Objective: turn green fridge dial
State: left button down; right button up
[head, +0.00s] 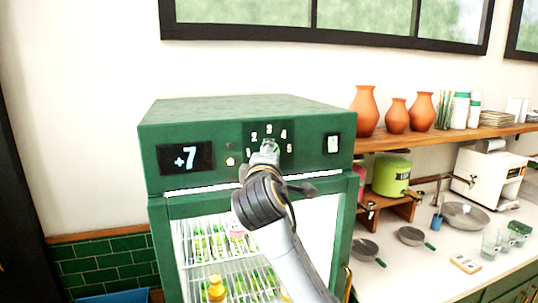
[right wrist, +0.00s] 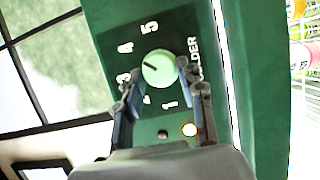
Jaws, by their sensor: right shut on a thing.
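The green fridge (head: 230,110) has a control panel on its upper front. The pale green round dial (right wrist: 158,68) sits on a dark plate marked 1 to 5; it also shows in the head view (head: 269,145). Its dark pointer mark points up-left in the right wrist view, roughly toward the 4. My right gripper (right wrist: 158,72) is shut on the dial, one finger on each side. In the head view my right gripper (head: 264,156) and wrist hide the dial's lower part. The display (head: 185,158) reads +7. My left gripper is not in view.
A small lit indicator (right wrist: 189,130) is beside the dial, and a white switch (head: 333,143) is at the panel's right. Bottles stand behind the glass door below. A shelf with orange vases (head: 396,115) and a counter with pans (head: 411,236) are to the right.

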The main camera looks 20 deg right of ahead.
dwell(0.4)
jog(key=o, duration=1.2)
jog(key=shift+d, duration=0.1)
jog(key=v, duration=1.2)
